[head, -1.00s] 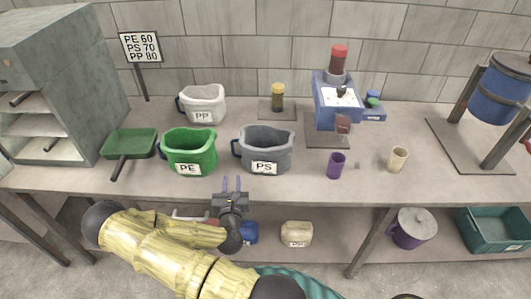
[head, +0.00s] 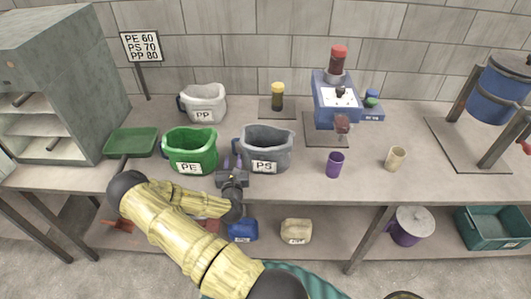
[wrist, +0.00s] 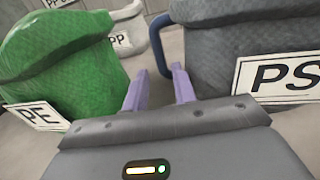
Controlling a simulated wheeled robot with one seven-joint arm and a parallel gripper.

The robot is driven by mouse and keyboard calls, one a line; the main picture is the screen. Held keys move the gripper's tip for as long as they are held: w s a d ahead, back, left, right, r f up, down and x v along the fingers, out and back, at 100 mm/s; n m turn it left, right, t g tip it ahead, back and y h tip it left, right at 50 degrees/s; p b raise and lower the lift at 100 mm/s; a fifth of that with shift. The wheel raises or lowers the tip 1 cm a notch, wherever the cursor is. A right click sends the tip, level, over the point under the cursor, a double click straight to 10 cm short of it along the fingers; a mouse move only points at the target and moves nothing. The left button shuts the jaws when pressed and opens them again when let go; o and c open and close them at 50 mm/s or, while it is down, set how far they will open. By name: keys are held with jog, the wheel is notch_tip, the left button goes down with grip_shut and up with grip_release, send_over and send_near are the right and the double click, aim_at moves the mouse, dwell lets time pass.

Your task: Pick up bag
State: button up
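Three labelled bag-like containers with handles stand on the table: green PE (head: 190,150), grey PS (head: 266,146) and pale PP (head: 204,102) further back. My gripper (head: 232,162) is between the PE and PS containers, at their front. In the wrist view its two purple fingers (wrist: 159,82) are apart with nothing held between them. The green PE container (wrist: 65,65) is on the left and the grey PS container (wrist: 245,45) on the right. The blue-grey PS handle (wrist: 158,38) is just ahead of the fingers; I cannot tell whether they touch it.
A green tray (head: 131,142) lies left of PE. A purple cup (head: 335,164) and a beige cup (head: 396,158) stand to the right, before a blue machine (head: 336,100). A blue canister (head: 243,230) and a beige canister (head: 296,231) are on the lower shelf.

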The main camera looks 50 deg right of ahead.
aim_at(234, 150)
jog(key=x, duration=0.4)
jog(key=shift+p, duration=0.3)
grip_shut()
